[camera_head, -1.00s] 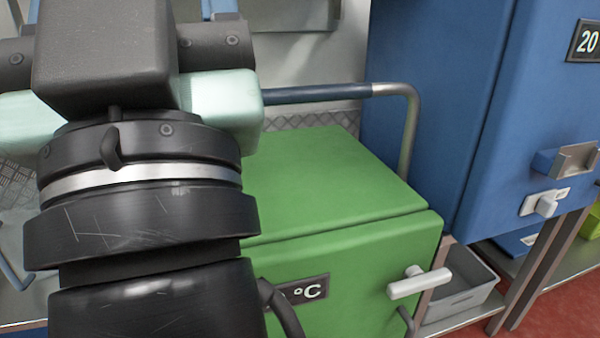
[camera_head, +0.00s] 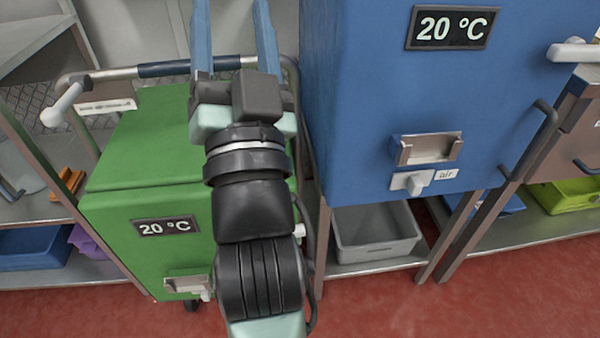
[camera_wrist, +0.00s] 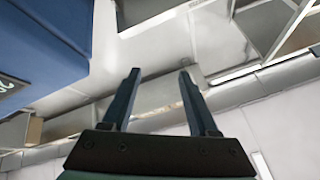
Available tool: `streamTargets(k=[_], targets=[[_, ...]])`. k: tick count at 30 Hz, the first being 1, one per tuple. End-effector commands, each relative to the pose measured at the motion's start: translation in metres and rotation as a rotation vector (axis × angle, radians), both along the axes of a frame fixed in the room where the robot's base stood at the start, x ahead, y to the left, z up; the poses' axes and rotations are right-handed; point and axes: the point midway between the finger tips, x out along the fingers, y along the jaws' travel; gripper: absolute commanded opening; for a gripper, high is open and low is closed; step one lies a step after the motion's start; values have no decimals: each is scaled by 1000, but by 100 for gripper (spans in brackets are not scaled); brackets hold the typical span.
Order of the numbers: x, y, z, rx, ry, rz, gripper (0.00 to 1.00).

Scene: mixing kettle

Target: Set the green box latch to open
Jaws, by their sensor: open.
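The green box (camera_head: 135,150) stands at the left in the head view, lid closed, with a 20 °C display on its front. A small part of its white latch handle (camera_head: 299,231) shows at the box's right front edge, just right of my arm. The arm hides the rest, so I cannot tell the latch's setting. My gripper (camera_head: 234,15) is open and empty. It points away beyond the back of the green box, apart from the latch. The wrist view shows two spread blue fingers (camera_wrist: 159,76) with nothing between them.
A blue box (camera_head: 370,110) stands close on the right, with a metal holder (camera_head: 428,149) and switch. A grey bin (camera_head: 375,232) sits on the shelf below it. A metal rail (camera_head: 165,69) runs behind the green box. Red floor (camera_head: 400,310) is clear in front.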

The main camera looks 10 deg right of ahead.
Motion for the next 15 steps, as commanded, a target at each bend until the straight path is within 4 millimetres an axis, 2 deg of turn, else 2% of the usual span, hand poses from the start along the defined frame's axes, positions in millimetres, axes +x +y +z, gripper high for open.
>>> streamTargets(k=[1,3,5,7,9,11,12,15], targets=[[13,4,-30,61,56,45,60],[24,6,-73,162,119,106,60],[29,8,-114,255,176,151,60],[30,9,-165,373,245,200,60],[23,10,-218,496,312,239,60],[12,8,-263,605,365,264,60],[2,7,-291,674,396,275,60],[-28,2,-351,830,462,290,60]])
